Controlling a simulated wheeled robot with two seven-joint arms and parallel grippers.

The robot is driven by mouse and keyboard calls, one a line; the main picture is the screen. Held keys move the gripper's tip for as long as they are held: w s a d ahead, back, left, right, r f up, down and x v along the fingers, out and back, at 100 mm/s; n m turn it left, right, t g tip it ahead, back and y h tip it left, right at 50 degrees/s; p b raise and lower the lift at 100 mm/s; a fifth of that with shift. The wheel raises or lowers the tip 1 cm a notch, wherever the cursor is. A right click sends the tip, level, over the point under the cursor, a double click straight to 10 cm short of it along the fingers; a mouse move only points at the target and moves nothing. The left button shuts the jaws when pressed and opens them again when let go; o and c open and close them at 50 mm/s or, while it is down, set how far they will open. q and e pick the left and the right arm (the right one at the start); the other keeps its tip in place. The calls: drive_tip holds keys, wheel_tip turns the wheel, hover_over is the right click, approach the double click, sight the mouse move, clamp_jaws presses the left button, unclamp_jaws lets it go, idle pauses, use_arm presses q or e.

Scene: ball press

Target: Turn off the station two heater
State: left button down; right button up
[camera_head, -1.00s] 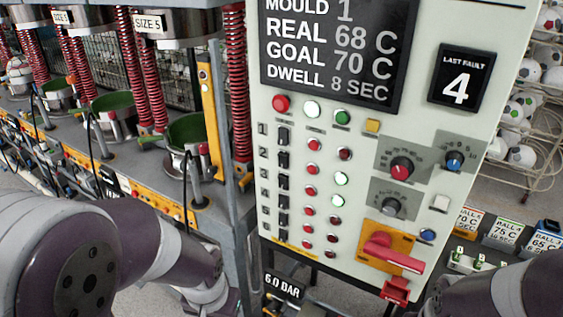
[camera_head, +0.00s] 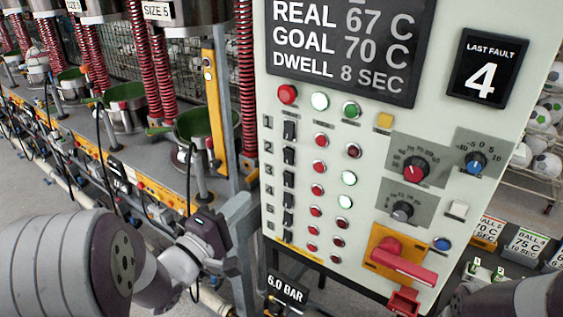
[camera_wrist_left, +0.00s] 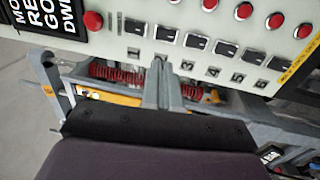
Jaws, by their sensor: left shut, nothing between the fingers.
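A pale control panel (camera_head: 375,130) carries a column of black numbered switches at its left edge. The station two switch (camera_head: 289,153) is second from the top; it also shows in the left wrist view (camera_wrist_left: 165,33). The lamp (camera_head: 349,178) in its row glows pale green. My left gripper (camera_head: 241,203) is shut and empty, left of the panel and below the switch level. In the left wrist view its fingers (camera_wrist_left: 160,85) point toward the switch row, apparently without touching it. My right gripper is out of view; only part of that arm shows at bottom right.
A black display (camera_head: 345,45) reads REAL 67 C, GOAL 70 C. A red handle (camera_head: 400,262) juts out low on the panel. Left of the panel stand a yellow post (camera_head: 214,110), red springs (camera_head: 245,90) and green-lined moulds (camera_head: 195,127).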

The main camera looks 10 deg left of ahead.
sight(288, 155)
use_arm(q)
drive_tip(key=shift+w, duration=0.1)
drive_tip(key=p+x, duration=0.3)
drive_tip(key=x, duration=0.9)
drive_tip(key=shift+w+d+r+p, duration=0.15)
drive_tip(key=shift+w+p, duration=0.15)
drive_tip(key=shift+p, duration=0.1)
drive_tip(key=shift+w+d, duration=0.2)
drive_tip(key=shift+w, duration=0.45)
